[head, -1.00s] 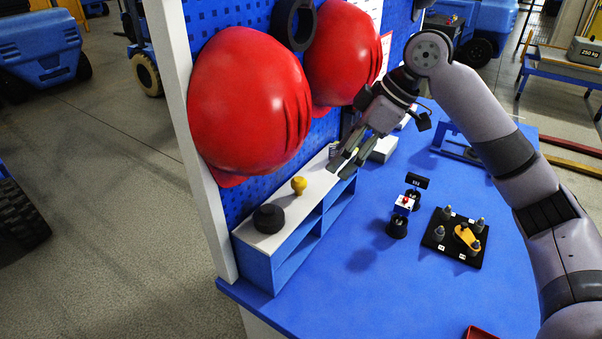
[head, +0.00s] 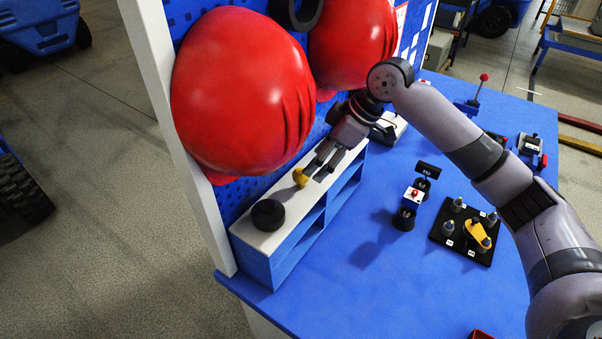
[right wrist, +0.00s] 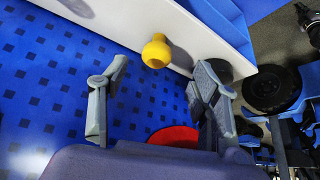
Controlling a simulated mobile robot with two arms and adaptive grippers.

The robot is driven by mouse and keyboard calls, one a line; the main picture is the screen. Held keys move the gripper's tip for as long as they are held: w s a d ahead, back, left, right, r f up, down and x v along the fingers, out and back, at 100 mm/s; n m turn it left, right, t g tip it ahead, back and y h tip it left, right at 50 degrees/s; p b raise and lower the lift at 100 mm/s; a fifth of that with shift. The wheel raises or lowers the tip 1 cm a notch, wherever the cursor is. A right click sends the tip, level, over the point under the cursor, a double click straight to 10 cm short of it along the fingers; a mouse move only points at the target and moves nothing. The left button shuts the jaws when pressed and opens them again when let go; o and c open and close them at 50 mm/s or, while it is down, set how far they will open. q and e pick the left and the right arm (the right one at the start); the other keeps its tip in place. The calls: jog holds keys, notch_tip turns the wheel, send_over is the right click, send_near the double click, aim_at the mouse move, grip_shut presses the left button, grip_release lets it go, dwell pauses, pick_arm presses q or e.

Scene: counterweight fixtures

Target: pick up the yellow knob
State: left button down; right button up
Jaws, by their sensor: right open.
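The yellow knob (head: 299,177) stands on the white top of a small blue shelf unit, beside the pegboard. My right gripper (head: 314,175) is just to the right of it in the head view, with its fingers spread. In the right wrist view the yellow knob (right wrist: 156,51) shows whole, between and beyond the two open fingertips (right wrist: 160,71). Nothing is between the fingers, and I see no contact with the knob. My left gripper is not in view.
A black round weight (head: 268,214) sits on the shelf top (head: 246,236) near the knob. Two red helmets (head: 240,92) hang on the pegboard above. The blue table (head: 365,285) holds a small stand (head: 404,217) and a black plate (head: 478,255) with pegs; its front is mostly clear.

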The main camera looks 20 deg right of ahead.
aim_at(301, 178)
jog(key=shift+w+a+f, duration=0.1)
jog(key=shift+a+f, duration=0.1)
jog(key=shift+f, duration=0.15)
jog(key=shift+w+a+f+p, duration=0.15)
jog(key=shift+a+f+p, duration=0.15)
jog(key=x, duration=0.1)
jog(key=p+x, duration=0.1)
jog(key=x, duration=0.1)
jog(key=shift+w+a+f, duration=0.2)
jog(key=shift+w, duration=0.15)
jog(key=shift+w+a+f, duration=0.1)
jog(key=shift+a+f, duration=0.1)
jog(key=shift+f, duration=0.2)
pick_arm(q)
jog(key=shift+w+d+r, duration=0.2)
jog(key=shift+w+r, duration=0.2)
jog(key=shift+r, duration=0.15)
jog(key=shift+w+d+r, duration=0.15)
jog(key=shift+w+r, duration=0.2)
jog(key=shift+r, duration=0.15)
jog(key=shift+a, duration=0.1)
pick_arm(e)
jog(key=c, duration=1.1)
jog(key=shift+c, duration=0.2)
